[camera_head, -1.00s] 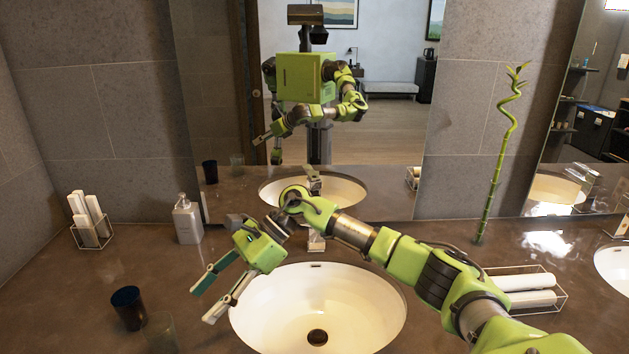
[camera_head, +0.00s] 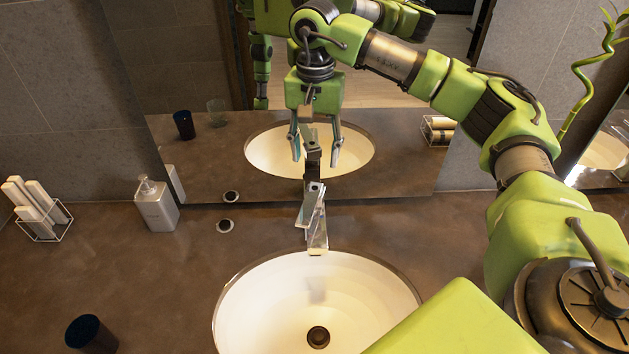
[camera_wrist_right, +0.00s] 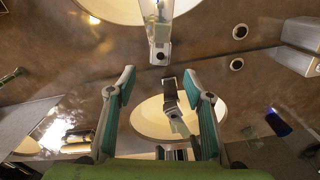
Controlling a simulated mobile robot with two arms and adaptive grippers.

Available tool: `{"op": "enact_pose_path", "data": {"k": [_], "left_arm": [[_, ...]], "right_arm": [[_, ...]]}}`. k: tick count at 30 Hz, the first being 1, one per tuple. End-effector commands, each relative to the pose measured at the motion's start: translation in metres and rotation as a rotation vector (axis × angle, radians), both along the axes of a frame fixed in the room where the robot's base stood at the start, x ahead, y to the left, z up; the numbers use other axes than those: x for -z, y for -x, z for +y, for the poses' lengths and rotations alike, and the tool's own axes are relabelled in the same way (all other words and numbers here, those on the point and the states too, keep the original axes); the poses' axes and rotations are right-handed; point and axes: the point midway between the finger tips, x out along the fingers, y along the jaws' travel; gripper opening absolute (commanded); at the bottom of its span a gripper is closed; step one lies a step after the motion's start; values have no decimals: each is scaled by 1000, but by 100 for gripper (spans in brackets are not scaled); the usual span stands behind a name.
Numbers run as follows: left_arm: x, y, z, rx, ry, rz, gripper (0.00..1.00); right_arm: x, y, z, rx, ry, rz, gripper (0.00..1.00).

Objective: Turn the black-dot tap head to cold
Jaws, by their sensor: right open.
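The tap (camera_head: 318,232) stands behind the white basin (camera_head: 250,300) at the foot of the mirror. Its pale metal head (camera_head: 309,204) is on top. In the right wrist view the tap (camera_wrist_right: 159,30) shows at top centre, with a black dot (camera_wrist_right: 160,56) on its end. My right gripper (camera_head: 316,160) points down above and behind the tap head in the head view, open and empty, a finger on each side. In the wrist view its fingertips (camera_wrist_right: 160,74) are apart, short of the tap. My left gripper is out of view.
The mirror (camera_head: 400,165) rises close behind the tap and repeats the basin and arm. A soap bottle (camera_head: 157,207), a rack of rolled towels (camera_head: 36,212) and a dark cup (camera_head: 90,335) stand at left. A round black-centred fitting (camera_head: 225,226) lies in the counter left of the tap.

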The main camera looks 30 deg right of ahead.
Motion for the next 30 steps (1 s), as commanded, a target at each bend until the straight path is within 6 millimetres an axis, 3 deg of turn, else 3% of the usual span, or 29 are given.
{"op": "enact_pose_path", "data": {"k": [9,15,21,28,29,30], "left_arm": [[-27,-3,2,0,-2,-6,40],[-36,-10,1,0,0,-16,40],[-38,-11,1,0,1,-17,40],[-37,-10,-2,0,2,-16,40],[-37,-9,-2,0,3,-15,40],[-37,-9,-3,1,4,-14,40]], "right_arm": [[66,1,0,1,-1,6,47],[96,0,1,1,-2,3,47],[109,0,1,1,-3,1,47],[110,0,1,1,-3,0,47],[110,0,1,1,-3,0,45],[110,0,1,1,-3,0,34]]}}
